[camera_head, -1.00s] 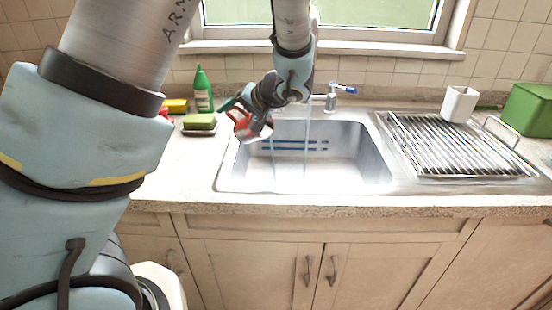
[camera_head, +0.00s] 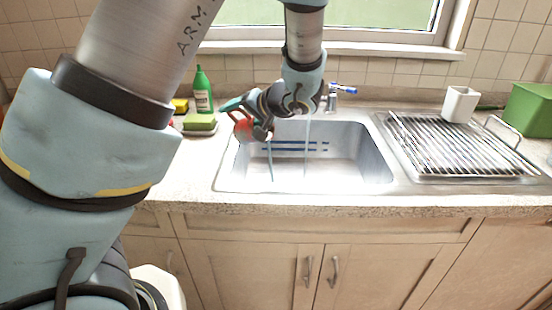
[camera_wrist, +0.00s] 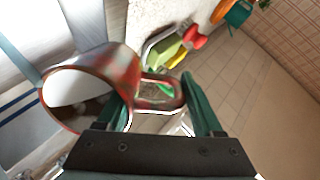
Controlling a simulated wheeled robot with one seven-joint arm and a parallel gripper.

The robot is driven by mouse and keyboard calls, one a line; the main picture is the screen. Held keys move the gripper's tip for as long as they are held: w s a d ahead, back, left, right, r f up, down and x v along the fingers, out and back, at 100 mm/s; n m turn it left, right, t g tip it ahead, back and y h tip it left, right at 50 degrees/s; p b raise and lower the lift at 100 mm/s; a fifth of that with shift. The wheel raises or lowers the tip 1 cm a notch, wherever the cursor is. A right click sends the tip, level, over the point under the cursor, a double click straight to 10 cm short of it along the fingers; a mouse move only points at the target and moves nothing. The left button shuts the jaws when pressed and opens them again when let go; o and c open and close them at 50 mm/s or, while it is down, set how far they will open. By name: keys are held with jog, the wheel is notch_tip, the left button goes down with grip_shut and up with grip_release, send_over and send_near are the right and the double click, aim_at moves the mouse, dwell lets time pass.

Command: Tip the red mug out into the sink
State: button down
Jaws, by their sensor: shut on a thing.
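The red mug (camera_head: 241,129) is over the left end of the metal sink (camera_head: 228,176), tilted on its side. In the wrist view the mug (camera_wrist: 125,68) shows its open mouth toward the lower left, with a pale inside. My gripper (camera_wrist: 158,88) has its green fingers on either side of the mug's handle and is shut on it. It also shows beside the mug in the head view (camera_head: 243,112). A thin bluish streak hangs below the mug into the basin; I cannot tell for certain that it is liquid.
The tap (camera_head: 332,98) with a blue lever stands behind the sink, with a thin stream below it. A green bottle (camera_head: 203,92) and a sponge (camera_head: 199,121) in a dish are at the left. A drying rack (camera_head: 455,150), white cup (camera_head: 460,104) and green box (camera_head: 530,110) are at the right.

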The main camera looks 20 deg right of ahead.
aim_at(246, 115)
jog(key=shift+s+d+f+t+y+b, duration=0.15)
jog(key=shift+s+d+t+y+b, duration=0.25)
jog(key=shift+t, duration=0.4)
dwell(0.4)
jog(key=shift+s+d+r+t+y+b, duration=0.25)
jog(key=shift+s+t+b, duration=0.1)
jog(key=shift+s+b, duration=0.25)
jog(key=shift+s+d+r+t+y+b, duration=0.2)
jog(key=shift+s+t+b, duration=0.15)
jog(key=shift+b, duration=0.35)
jog(key=shift+s+d+r+t+y+b, duration=0.3)
jog(key=shift+s+r+t+b, duration=0.3)
jog(key=shift+b, duration=0.6)
jog(key=shift+s+f+t+b, duration=0.1)
jog(key=shift+s+t+b, duration=0.05)
jog(key=shift+t+b, duration=0.2)
